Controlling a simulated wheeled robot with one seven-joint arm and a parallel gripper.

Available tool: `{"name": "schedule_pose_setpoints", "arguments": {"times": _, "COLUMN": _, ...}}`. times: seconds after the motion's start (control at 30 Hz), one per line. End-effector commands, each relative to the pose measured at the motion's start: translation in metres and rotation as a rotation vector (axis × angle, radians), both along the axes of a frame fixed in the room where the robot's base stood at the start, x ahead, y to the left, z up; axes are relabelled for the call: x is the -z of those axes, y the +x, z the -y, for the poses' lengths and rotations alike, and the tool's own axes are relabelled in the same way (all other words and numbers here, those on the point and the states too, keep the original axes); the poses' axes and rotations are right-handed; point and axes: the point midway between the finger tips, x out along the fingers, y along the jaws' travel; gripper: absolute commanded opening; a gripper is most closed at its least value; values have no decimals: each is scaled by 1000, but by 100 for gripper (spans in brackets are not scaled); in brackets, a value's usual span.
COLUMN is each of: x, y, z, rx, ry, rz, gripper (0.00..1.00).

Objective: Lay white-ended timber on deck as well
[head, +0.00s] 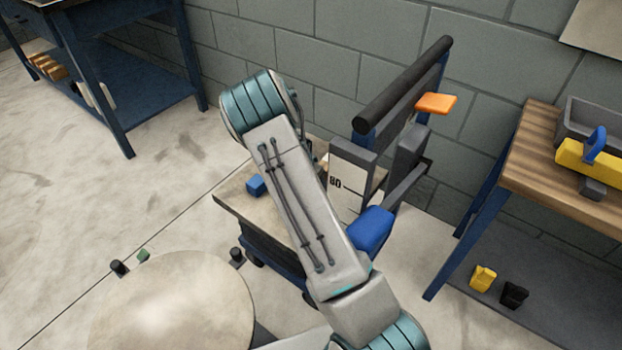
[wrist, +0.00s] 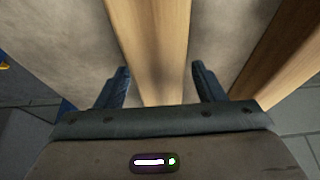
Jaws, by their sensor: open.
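In the wrist view my gripper (wrist: 160,68) is open, with a pale wooden timber (wrist: 150,40) running between its two fingers. I cannot tell whether the fingers touch it. A second timber (wrist: 275,55) lies to the right, outside the right finger, with bare brown-grey surface between the two. No white end shows in the wrist view, so I cannot tell which timber is which. In the head view the cart's deck (head: 236,203) shows left of my arm, with a blue block (head: 256,186) on it. My arm hides the rest of the deck and my gripper.
The cart has a dark push handle (head: 405,85) with an orange piece (head: 436,103) beside it, and a white panel marked 80 (head: 347,200). A wooden bench (head: 540,150) stands right, a blue workbench (head: 160,100) far left. A round pale surface (head: 175,305) fills the lower left.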

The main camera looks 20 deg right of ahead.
Motion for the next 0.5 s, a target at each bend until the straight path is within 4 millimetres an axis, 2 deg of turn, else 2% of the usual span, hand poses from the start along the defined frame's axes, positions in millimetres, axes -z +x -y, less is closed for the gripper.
{"name": "schedule_pose_setpoints", "arguments": {"times": 0.17, "x": -19, "y": -2, "z": -6, "rx": -2, "ry": 0, "rz": 3, "gripper": 62}}
{"name": "schedule_pose_setpoints", "arguments": {"times": 0.5, "x": -86, "y": -18, "z": -29, "rx": -3, "ry": 0, "rz": 1, "gripper": 62}}
